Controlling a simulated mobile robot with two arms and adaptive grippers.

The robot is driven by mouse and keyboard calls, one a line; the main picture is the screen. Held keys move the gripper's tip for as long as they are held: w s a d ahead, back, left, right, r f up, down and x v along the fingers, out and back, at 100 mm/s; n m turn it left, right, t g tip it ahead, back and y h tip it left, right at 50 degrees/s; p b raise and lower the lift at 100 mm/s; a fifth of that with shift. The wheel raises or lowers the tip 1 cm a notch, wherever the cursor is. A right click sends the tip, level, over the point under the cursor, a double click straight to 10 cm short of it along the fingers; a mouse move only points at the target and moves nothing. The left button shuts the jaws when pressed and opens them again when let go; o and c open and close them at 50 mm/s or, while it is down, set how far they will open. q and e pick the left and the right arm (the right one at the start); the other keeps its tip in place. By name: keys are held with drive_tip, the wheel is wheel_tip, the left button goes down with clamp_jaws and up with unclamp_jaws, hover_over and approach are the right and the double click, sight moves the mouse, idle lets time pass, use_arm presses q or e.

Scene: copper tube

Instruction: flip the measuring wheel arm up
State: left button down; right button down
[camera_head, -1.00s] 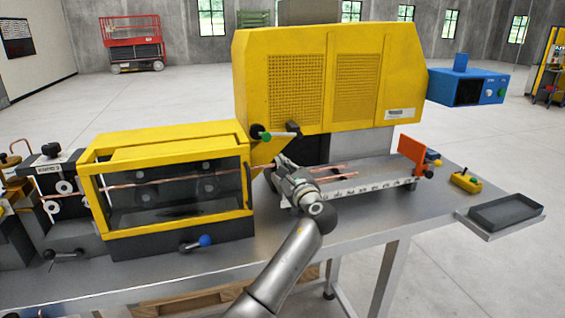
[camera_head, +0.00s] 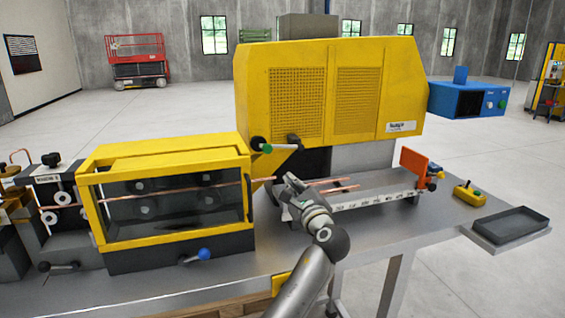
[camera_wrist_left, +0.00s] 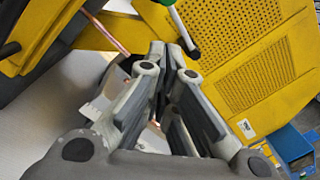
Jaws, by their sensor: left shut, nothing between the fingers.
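I cannot clearly make out a part I can name as the measuring wheel arm. A lever with a green-collared handle (camera_head: 266,148) sits on the front of the yellow machine (camera_head: 330,90), beside a black hub (camera_head: 293,140). The green handle also shows at the top of the left wrist view (camera_wrist_left: 182,12), with its dark end beyond my fingers. My left gripper (camera_head: 284,181) is shut and empty, below and apart from that lever; its fingers (camera_wrist_left: 167,52) are close together in the left wrist view. My right gripper is not in view.
The yellow-framed guard box (camera_head: 165,150) stands left of my gripper, with a copper tube (camera_head: 130,195) running through it. A rail with an orange plate (camera_head: 413,161) lies to the right. A blue-knobbed lever (camera_head: 203,254) is in front.

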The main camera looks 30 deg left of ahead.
use_arm(q)
wheel_tip(320, 180, up, 8)
drive_tip(key=s+a+n+t+h+b, duration=0.1)
drive_tip(key=n+t+b, duration=0.4)
drive_tip(key=n, duration=1.3)
drive_tip(key=shift+s+a+f+t+h+b, duration=0.2)
drive_tip(key=shift+a+t+h+b, duration=0.2)
drive_tip(key=shift+t, duration=0.3)
drive_tip(key=shift+w, duration=0.1)
drive_tip(key=p+x, duration=0.3)
drive_tip(key=x, duration=0.7)
drive_tip(key=f, duration=0.1)
drive_tip(key=a+f, duration=0.1)
drive_tip(key=s+a+f+p, duration=0.1)
drive_tip(key=shift+s+f, duration=0.1)
drive_tip(key=shift+f, duration=0.1)
